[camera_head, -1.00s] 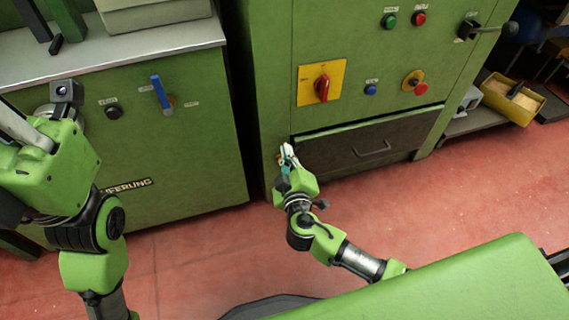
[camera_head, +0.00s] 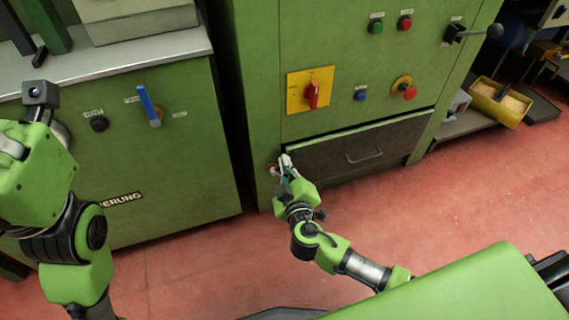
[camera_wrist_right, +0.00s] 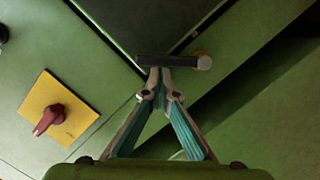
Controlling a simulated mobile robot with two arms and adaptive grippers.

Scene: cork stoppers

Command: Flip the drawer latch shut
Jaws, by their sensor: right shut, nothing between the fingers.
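The drawer (camera_head: 335,155) is a dark panel with a bar handle low in the green machine, and it looks closed. The latch (camera_wrist_right: 150,61) is a dark bar with a brass-coloured pivot, beside the drawer's edge in the right wrist view. It is mostly hidden by my gripper in the head view. My right gripper (camera_head: 285,160) is at the drawer's left end. In the wrist view its fingertips (camera_wrist_right: 160,80) are shut and empty, right at the bar; whether they touch it I cannot tell.
A yellow plate with a red rotary switch (camera_head: 311,96) is above the drawer. A blue button (camera_head: 360,95) and a red button (camera_head: 409,93) are to its right. A green cabinet with a blue lever (camera_head: 149,104) stands at left. The red floor in front is clear.

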